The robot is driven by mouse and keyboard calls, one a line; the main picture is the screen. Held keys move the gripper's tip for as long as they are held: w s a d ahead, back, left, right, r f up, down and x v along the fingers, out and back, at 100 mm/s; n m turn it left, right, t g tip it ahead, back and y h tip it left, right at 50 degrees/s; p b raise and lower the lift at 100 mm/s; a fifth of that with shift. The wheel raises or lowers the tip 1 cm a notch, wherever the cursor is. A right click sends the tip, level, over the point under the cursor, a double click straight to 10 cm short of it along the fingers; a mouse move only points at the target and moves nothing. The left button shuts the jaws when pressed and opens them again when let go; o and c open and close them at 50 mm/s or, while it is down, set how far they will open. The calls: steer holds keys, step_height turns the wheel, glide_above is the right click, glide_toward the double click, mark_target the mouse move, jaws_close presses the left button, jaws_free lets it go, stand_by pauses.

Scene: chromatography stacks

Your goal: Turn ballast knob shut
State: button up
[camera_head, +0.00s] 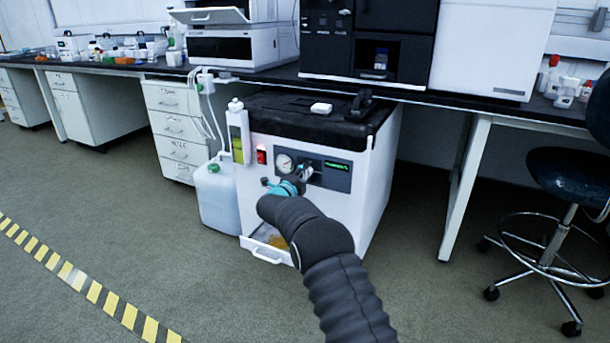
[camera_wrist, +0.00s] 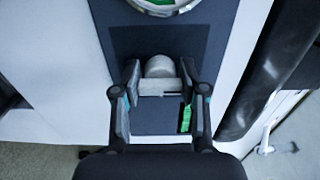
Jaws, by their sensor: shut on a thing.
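The ballast knob (camera_wrist: 160,67) is a grey metal cylinder with a flat bar across its front, set on a dark blue panel. My gripper (camera_wrist: 158,84) has its two fingers against both ends of the bar in the wrist view. In the head view my gripper (camera_head: 301,177) is at the front panel (camera_head: 335,181) of the white pump unit (camera_head: 372,185), right of the round gauge (camera_head: 285,164). The knob is mostly hidden there by the gripper and arm. The knob's turn angle is hard to tell.
A red-lit switch (camera_head: 262,155) and a green display (camera_head: 337,166) flank the gauge. A white jug (camera_head: 216,200) stands left of the unit, and an open drawer (camera_head: 265,252) juts out below. A blue stool (camera_head: 567,178) stands right. The floor in front is clear.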

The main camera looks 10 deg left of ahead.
steer(key=o, duration=1.2)
steer(key=shift+c, duration=0.2)
steer(key=v, duration=1.2)
